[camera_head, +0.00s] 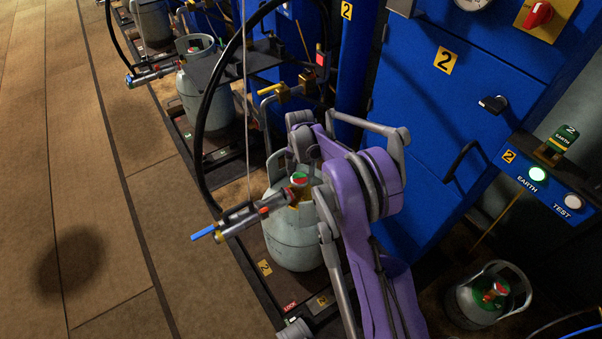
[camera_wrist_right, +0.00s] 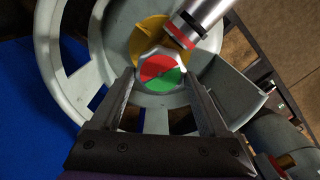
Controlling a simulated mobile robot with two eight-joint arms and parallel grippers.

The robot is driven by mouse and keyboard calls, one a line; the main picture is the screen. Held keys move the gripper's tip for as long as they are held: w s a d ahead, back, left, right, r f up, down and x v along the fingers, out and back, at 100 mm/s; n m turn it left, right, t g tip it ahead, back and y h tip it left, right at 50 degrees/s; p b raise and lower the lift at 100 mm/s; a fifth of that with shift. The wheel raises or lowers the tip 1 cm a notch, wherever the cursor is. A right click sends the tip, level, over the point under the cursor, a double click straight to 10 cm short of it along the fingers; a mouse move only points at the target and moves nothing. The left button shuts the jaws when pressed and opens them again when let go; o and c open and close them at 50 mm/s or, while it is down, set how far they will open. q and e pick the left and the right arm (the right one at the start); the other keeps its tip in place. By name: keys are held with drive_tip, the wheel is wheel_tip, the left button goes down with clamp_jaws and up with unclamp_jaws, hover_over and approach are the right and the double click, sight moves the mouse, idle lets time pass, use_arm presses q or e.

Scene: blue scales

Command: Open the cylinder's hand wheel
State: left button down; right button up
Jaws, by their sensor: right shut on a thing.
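The grey gas cylinder (camera_head: 290,238) stands upright on the scale platform marked 2. Its hand wheel (camera_head: 299,177), with a red and a green part, sits at the top inside the collar. In the right wrist view the wheel (camera_wrist_right: 160,73) lies between the fingertips, inside the pale collar ring (camera_wrist_right: 50,60). My right gripper (camera_wrist_right: 160,80) is shut on the hand wheel, one finger on each side. In the head view my purple arm comes over the cylinder and hides part of its collar. My left gripper is not in view.
A filling head with a blue lever (camera_head: 203,232) is joined to the cylinder valve, its black hose looping above. A blue cabinet (camera_head: 430,130) stands right. Another cylinder (camera_head: 478,303) is on the floor at lower right. More cylinders stand behind. The floor left is clear.

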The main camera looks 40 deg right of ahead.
drive_tip(key=n, duration=0.4)
drive_tip(key=shift+w+a+n+p, duration=0.1)
drive_tip(key=shift+n+p, duration=0.25)
drive_tip(key=shift+n, duration=0.05)
drive_tip(key=n, duration=0.5)
drive_tip(key=shift+a+p, duration=0.1)
drive_tip(key=shift+p, duration=0.3)
drive_tip(key=n, duration=0.5)
drive_tip(key=shift+a+n+p, duration=0.15)
drive_tip(key=shift+n+p, duration=0.2)
drive_tip(key=shift+n, duration=0.05)
drive_tip(key=shift+a+n, duration=0.1)
drive_tip(key=shift+n, duration=2.4)
drive_tip(key=o, duration=1.2)
drive_tip(key=shift+o, duration=0.2)
drive_tip(key=shift+r+p, duration=0.1)
drive_tip(key=shift+p, duration=0.2)
